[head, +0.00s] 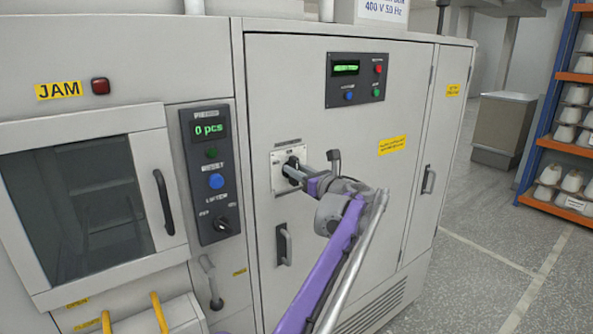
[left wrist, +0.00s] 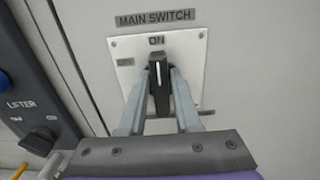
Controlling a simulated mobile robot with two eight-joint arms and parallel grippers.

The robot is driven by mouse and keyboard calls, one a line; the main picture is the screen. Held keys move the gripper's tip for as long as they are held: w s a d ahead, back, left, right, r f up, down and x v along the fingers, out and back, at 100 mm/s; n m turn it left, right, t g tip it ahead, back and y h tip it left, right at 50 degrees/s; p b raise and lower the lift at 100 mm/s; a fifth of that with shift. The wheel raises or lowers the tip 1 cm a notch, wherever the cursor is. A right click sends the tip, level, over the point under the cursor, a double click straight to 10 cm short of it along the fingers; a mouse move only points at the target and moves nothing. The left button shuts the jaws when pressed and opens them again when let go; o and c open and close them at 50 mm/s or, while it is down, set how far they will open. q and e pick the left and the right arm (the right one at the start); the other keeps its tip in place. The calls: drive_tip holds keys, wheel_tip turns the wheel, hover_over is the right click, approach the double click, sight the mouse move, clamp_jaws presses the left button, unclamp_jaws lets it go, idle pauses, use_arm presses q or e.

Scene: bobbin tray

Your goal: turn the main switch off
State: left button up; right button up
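The main switch is a black handle (left wrist: 158,92) on a pale square plate (left wrist: 190,50) in the left wrist view. The handle points up at the word ON, under a MAIN SWITCH label (left wrist: 154,18). In the head view the plate (head: 278,172) is on the grey cabinet door, partly behind my gripper. My left gripper (head: 293,174) reaches it from the right. In the left wrist view its two fingers (left wrist: 161,78) stand on either side of the handle, tips close to it. Whether they press on it is not clear. My right gripper is out of view.
A door handle (head: 284,245) sits below the switch. A control panel (head: 356,80) is above right. A dark panel (head: 210,172) with a lifter knob is to the left. A shelf rack (head: 570,130) stands at far right, with open floor (head: 470,270) before it.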

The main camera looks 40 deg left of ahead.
use_arm(q)
clamp_jaws()
